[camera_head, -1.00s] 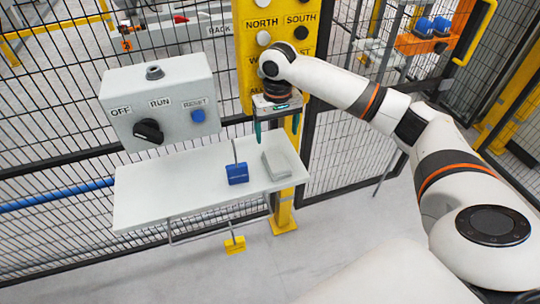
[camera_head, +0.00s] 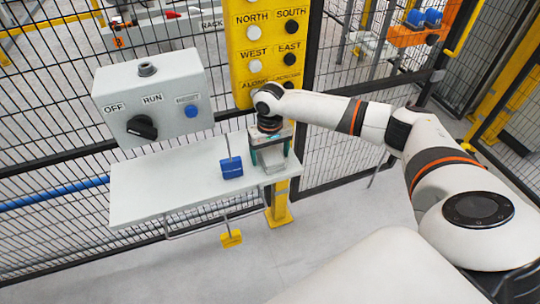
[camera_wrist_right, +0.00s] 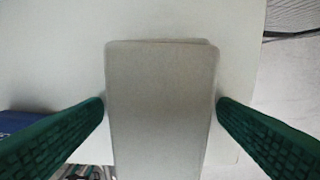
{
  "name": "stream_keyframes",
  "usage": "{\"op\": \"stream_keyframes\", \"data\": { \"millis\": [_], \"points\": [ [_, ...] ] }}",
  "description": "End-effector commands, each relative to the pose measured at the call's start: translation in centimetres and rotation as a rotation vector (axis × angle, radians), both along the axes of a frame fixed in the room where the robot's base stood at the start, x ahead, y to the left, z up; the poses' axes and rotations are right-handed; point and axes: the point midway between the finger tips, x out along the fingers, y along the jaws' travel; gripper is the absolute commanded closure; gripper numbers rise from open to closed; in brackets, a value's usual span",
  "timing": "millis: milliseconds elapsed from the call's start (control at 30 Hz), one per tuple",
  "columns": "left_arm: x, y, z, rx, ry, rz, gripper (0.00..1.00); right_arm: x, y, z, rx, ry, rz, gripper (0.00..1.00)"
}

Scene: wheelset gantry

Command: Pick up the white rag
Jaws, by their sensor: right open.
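The white rag (camera_wrist_right: 160,105) is a folded, greyish-white pad lying on the white shelf (camera_head: 150,190). In the right wrist view it sits between the two green fingers of my right gripper (camera_wrist_right: 160,115). The fingers are open, one on each side of the rag, close to its edges. In the head view my right gripper (camera_head: 270,162) points down over the right end of the shelf and largely hides the rag. My left gripper does not show.
A blue padlock (camera_head: 231,167) stands left of my right gripper; its blue edge shows in the wrist view (camera_wrist_right: 18,122). A grey control box (camera_head: 155,100) with knob and button rises behind the shelf. A yellow post (camera_head: 281,205) and mesh fence stand behind. A yellow tag (camera_head: 231,239) hangs below.

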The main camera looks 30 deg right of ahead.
Motion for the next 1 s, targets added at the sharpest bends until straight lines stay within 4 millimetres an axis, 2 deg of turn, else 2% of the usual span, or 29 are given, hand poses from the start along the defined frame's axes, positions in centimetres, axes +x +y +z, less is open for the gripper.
{"op": "stream_keyframes", "data": {
  "millis": [67,100,400,667,767,1000],
  "points": [
    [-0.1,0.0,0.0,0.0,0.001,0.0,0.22,0.0,0.0,0.0,0.0,0.0,0.0,0.18],
    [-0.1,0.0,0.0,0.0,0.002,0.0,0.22,0.0,0.0,0.0,0.0,0.0,0.0,0.21],
    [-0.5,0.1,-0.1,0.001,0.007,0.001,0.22,0.0,0.0,0.1,0.0,0.0,0.0,0.71],
    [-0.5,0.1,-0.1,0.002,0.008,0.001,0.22,0.1,0.0,0.4,0.001,-0.002,0.0,0.71],
    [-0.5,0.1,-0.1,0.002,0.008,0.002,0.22,0.1,0.0,1.7,0.001,-0.003,0.001,0.71],
    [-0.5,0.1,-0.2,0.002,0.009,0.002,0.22,0.1,0.0,6.5,0.002,-0.006,0.001,0.71]
  ]
}}
